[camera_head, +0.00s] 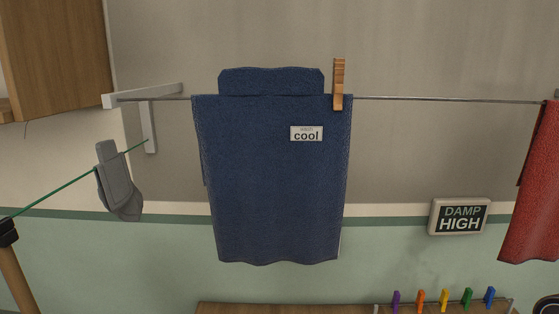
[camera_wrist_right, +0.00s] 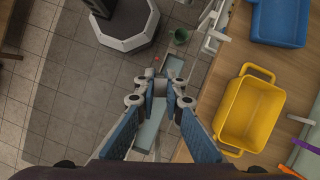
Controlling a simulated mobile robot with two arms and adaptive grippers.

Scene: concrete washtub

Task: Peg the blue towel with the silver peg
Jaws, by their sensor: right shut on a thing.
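The blue towel (camera_head: 272,180) hangs over a metal line, with a folded part showing above the line and a "cool" label on its front. A wooden peg (camera_head: 339,85) sits on the line at the towel's top right corner. In the right wrist view my right gripper (camera_wrist_right: 173,90) is shut on a small grey thing (camera_wrist_right: 173,70) at its fingertips, which looks like the silver peg; its shape is mostly hidden. The towel is not in that view. My right gripper is not in the head view, and my left gripper is in neither view.
A grey sock (camera_head: 120,182) hangs on a green cord at left. A "DAMP HIGH" sign (camera_head: 460,217) is on the wall. A yellow basket (camera_wrist_right: 273,77) and blue tub (camera_wrist_right: 278,42) stand on the wooden surface.

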